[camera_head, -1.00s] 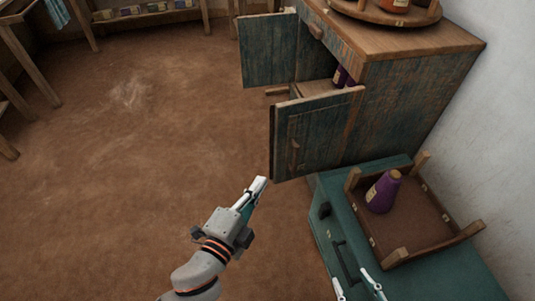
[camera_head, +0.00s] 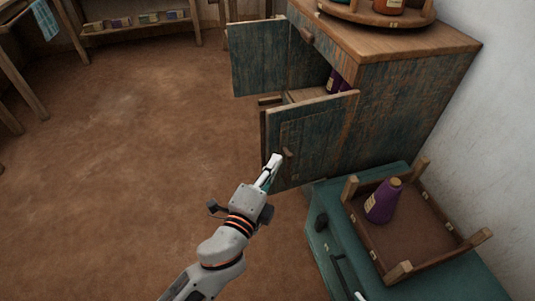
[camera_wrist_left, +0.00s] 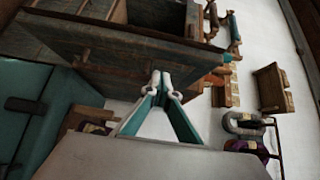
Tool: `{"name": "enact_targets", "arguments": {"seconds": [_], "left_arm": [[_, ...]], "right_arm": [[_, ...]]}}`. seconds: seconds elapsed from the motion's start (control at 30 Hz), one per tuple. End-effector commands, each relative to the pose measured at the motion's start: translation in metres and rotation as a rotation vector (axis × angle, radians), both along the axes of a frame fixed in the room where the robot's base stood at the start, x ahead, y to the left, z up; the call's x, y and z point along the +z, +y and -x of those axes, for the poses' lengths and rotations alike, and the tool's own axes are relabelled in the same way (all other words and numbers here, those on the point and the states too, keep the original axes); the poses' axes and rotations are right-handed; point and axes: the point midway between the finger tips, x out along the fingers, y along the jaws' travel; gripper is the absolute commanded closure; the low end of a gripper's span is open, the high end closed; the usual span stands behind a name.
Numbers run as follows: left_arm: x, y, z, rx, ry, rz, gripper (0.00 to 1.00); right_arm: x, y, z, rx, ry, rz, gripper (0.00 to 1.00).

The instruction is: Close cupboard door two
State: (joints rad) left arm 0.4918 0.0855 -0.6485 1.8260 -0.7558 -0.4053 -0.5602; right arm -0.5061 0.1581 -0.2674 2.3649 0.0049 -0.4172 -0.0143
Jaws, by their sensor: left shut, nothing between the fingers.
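The blue-green wooden cupboard (camera_head: 405,105) stands at the upper right with two open doors. The far door (camera_head: 258,58) stands swung out to the left. The near door (camera_head: 312,140) is also swung out, its outer face towards me, with a small handle (camera_head: 287,152). I cannot tell which of them is door two. My left gripper (camera_head: 276,160) is shut and empty, with its tips at the near door's lower left part; I cannot tell whether they touch. In the left wrist view the shut fingertips (camera_wrist_left: 160,78) show in front of dark wooden panels. My right gripper shows only as a fingertip at the bottom edge.
Purple cones (camera_head: 335,80) sit inside the cupboard. A round wooden tray (camera_head: 375,14) is on top. The brown floor at left is clear.

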Motion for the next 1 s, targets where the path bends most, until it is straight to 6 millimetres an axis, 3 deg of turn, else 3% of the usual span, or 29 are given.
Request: {"name": "enact_targets", "arguments": {"seconds": [0.1,0.3,0.77,1.0], "left_arm": [[-0.002,0.010,-0.017,0.003,-0.001,-0.005,1.00],[-0.001,0.016,-0.031,0.002,-0.001,-0.004,1.00],[0.000,0.018,-0.033,0.000,-0.001,-0.003,1.00],[0.003,0.034,-0.042,-0.032,-0.006,-0.007,1.00]], "right_arm": [[0.006,0.004,-0.005,0.000,-0.016,-0.014,0.60],[0.012,0.006,-0.010,-0.007,-0.028,-0.026,0.60],[0.010,0.005,-0.008,-0.011,-0.023,-0.027,0.60],[0.014,0.002,-0.010,-0.006,-0.031,-0.013,0.60]]}}
